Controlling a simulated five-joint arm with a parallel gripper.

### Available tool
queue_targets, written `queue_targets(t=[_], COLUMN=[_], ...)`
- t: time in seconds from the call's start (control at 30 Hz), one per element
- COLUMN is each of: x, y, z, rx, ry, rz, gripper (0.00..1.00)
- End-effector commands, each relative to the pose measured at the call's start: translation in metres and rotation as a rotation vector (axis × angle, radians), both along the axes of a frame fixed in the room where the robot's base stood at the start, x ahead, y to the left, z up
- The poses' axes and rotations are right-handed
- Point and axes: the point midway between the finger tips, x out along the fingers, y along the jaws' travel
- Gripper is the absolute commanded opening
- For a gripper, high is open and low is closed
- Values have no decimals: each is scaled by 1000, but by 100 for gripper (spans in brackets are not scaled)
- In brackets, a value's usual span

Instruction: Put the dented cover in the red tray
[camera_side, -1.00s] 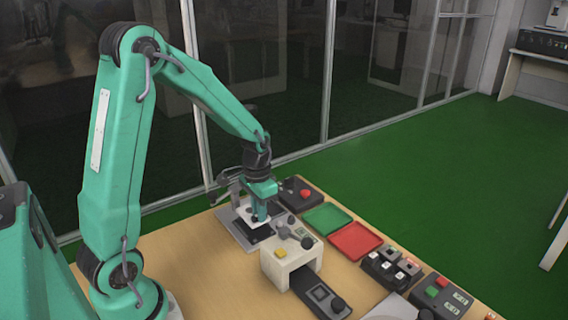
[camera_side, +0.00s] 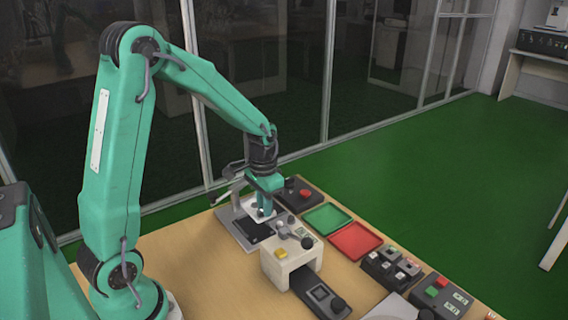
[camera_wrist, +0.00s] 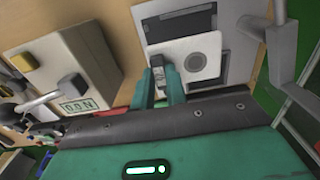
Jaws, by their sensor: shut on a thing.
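The cover is a white, flat square plate with a grey round mark, seen in the wrist view (camera_wrist: 207,47). In the side view the white cover (camera_side: 251,205) shows partly behind the fingers. The cover appears raised above the black bed of the press fixture (camera_side: 256,231). I cannot make out a clear dent. The red tray (camera_side: 355,240) lies flat to the right of my gripper and looks empty.
An empty green tray (camera_side: 327,218) lies between a dark box with a red button (camera_side: 300,194) and the red tray. A cream tester (camera_side: 291,258) with a lever stands in front. A grey lever arm (camera_side: 230,182) rises beside the fixture. Switch boxes (camera_side: 390,269) line the right.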

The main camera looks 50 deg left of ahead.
Motion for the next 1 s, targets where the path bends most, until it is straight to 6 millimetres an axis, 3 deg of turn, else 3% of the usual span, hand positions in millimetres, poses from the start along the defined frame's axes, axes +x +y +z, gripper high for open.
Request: queue_targets(t=[0.37, 0.7, 1.0], x=[74, 140, 174], y=[-46, -118, -178], z=[3, 1, -2], rx=[0, 0, 0], ry=[-1, -1, -1], rz=[-7, -7, -3], gripper=[0, 0, 0])
